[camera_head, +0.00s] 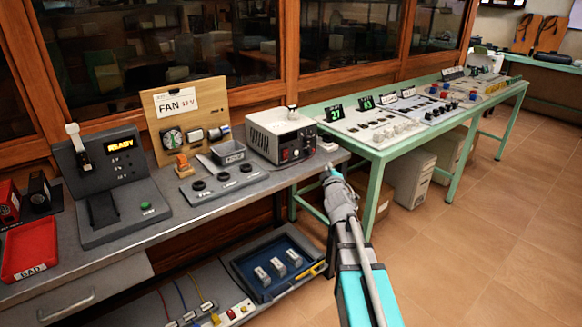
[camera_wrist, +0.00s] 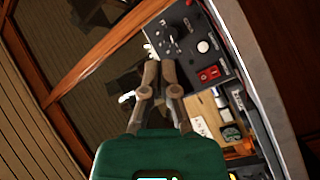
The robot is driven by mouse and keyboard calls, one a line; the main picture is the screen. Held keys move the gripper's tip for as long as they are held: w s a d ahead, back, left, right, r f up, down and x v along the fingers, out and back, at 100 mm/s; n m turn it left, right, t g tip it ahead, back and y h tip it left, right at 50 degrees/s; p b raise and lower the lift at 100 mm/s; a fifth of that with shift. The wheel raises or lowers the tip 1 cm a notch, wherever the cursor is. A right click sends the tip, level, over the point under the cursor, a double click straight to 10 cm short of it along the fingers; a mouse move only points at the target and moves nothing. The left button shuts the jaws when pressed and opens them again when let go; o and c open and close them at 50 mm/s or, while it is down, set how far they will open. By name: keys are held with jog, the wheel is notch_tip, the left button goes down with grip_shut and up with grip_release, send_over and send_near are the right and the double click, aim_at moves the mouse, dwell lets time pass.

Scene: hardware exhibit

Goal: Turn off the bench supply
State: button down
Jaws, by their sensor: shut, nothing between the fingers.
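The bench supply (camera_head: 281,125) is a grey metal box at the right end of the grey bench. A red switch (camera_head: 285,155) and dark round parts show on its dark front face. I cannot tell the switch's position. My gripper (camera_head: 332,172) is shut and empty, to the right of the supply near the bench's right end, apart from the supply. In the wrist view my gripper's fingers (camera_wrist: 160,68) are together. A dark panel with knobs and a red switch (camera_wrist: 209,74) lies to their right in that view.
A wooden FAN board (camera_head: 185,110), a grey tray (camera_head: 228,152) and a panel with round black parts (camera_head: 224,184) stand left of the supply. A READY console (camera_head: 120,190) is farther left. A green table (camera_head: 376,153) with instruments stands right. The floor at right is clear.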

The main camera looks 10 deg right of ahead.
aim_at(287, 152)
jog(key=a+f+n+t+y+b, duration=0.1)
jog(key=a+f+n+y+b, duration=0.3)
jog(key=n+y+b, duration=0.7)
jog(key=shift+w+a+f+n+t+y, duration=0.4)
jog(key=shift+f+n+y, duration=0.5)
jog(key=shift+n, duration=0.7)
jog(key=p+x, duration=0.4)
jog(key=x, duration=1)
jog(key=shift+f+p, duration=0.15)
jog(key=shift+p, duration=0.2)
